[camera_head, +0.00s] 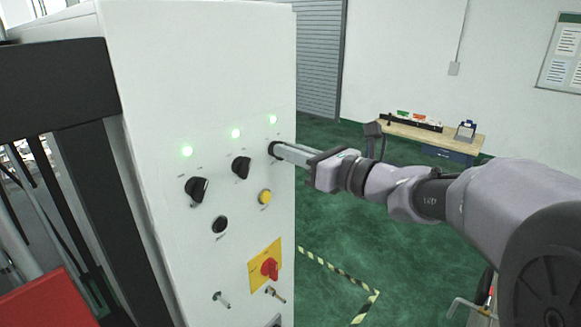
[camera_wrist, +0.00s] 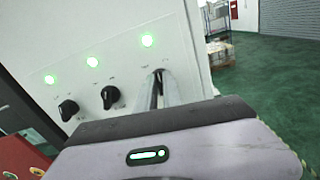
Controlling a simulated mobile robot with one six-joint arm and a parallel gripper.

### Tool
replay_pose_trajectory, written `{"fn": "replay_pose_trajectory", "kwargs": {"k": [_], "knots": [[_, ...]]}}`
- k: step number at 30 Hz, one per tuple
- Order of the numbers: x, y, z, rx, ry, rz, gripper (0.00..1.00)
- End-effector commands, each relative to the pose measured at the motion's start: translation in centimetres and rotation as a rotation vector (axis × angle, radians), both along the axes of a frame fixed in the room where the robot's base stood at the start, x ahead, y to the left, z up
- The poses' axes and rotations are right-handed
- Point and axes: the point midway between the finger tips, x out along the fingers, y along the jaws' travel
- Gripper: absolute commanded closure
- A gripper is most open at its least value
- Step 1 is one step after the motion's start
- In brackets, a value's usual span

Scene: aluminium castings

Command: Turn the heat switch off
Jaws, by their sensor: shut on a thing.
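A white control cabinet (camera_head: 200,60) carries three black rotary knobs in a row, each under a lit green lamp. The left knob (camera_head: 197,190) and the middle knob (camera_head: 241,167) are uncovered. My gripper (camera_head: 279,150) reaches in from the right and is shut on the right knob (camera_head: 273,149), which its fingers mostly hide. In the wrist view my gripper (camera_wrist: 162,88) is at the same knob, under the right green lamp (camera_wrist: 147,40). The labels are too small to read, so I cannot tell which knob is the heat switch.
Below the knobs are a black button (camera_head: 220,224), a yellow button (camera_head: 265,197), and a red switch (camera_head: 270,268) on a yellow plate. A wooden workbench (camera_head: 455,138) stands behind. Green floor to the right is mostly open, with striped tape (camera_head: 340,278).

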Motion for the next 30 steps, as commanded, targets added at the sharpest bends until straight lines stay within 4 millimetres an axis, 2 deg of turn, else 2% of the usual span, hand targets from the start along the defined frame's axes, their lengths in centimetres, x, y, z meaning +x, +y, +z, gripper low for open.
{"fn": "replay_pose_trajectory", "kwargs": {"k": [1,15,30], "knots": [[-0.05,0.04,-0.59,-0.025,-0.037,0.001,1.00],[-0.24,0.17,-0.45,-0.268,-0.349,0.000,1.00],[-0.29,0.23,-0.12,-0.385,-0.495,0.000,1.00]]}}
